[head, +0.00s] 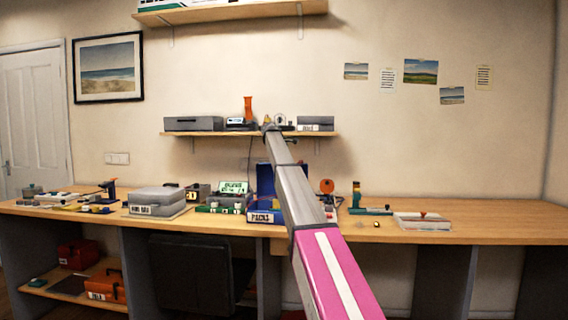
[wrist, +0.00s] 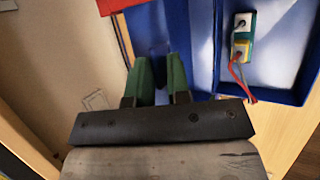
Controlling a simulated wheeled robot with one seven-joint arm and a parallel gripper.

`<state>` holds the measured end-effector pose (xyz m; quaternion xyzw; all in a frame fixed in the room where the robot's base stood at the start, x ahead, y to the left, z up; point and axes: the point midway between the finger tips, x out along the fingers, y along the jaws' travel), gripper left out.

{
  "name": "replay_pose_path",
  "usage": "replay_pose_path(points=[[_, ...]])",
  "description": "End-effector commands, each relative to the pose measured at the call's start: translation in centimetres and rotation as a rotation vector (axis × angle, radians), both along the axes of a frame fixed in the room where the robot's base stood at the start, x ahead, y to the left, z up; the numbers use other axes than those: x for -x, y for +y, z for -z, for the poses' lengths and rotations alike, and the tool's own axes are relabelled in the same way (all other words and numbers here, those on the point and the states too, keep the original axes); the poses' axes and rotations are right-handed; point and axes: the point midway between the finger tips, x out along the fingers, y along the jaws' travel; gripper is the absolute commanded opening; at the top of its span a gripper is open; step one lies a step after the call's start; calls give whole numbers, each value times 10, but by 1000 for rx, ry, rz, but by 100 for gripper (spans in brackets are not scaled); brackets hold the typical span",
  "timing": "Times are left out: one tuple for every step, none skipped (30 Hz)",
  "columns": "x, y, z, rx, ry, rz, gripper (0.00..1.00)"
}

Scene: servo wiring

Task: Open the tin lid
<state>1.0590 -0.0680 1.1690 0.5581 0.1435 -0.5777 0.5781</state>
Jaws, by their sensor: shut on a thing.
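The blue tin (head: 265,216) labelled PACKS stands on the bench, left of my arm in the head view. Its blue lid (head: 265,180) is raised behind it, steeply tilted. In the wrist view the lid (wrist: 178,22) lies ahead of my gripper (wrist: 160,68), whose green fingers are closed on its edge. The contact is partly hidden. The open tin (wrist: 262,93) shows to the right, with a small white, yellow and teal pack (wrist: 242,38) and a red wire inside. In the head view my arm hides the gripper and part of the tin.
A teal tool (head: 368,208) and a white-grey case (head: 422,220) lie to the right. A wall shelf (head: 225,133) holds boxes behind. The bench's far right is clear.

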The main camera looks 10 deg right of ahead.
Motion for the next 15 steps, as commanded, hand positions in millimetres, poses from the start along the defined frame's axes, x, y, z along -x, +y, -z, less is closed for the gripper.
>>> replay_pose_path(points=[[-11, -3, 0, 0, -1, 0, 0], [-15, -4, 0, 0, -1, 0, 0], [-20, -6, 1, 0, -1, 0, 0], [-23, -7, 1, 0, -1, 0, 0], [-26, -8, 1, 0, -1, 0, 0], [-29, -10, 2, 0, -1, 0, 0], [-32, -11, 3, 0, -1, 0, 0], [-34, -11, 3, 0, -1, 0, 0], [-36, -12, 4, 0, -1, 0, 0], [-38, -13, 4, 0, -1, 0, 0], [-39, -14, 5, 0, -1, 0, 0], [-41, -14, 5, -1, -1, 2, 0], [-42, -15, 5, -1, -1, 2, 0], [-43, -15, 6, -1, -1, 2, 0], [-43, -15, 6, -1, -1, 2, 0]])
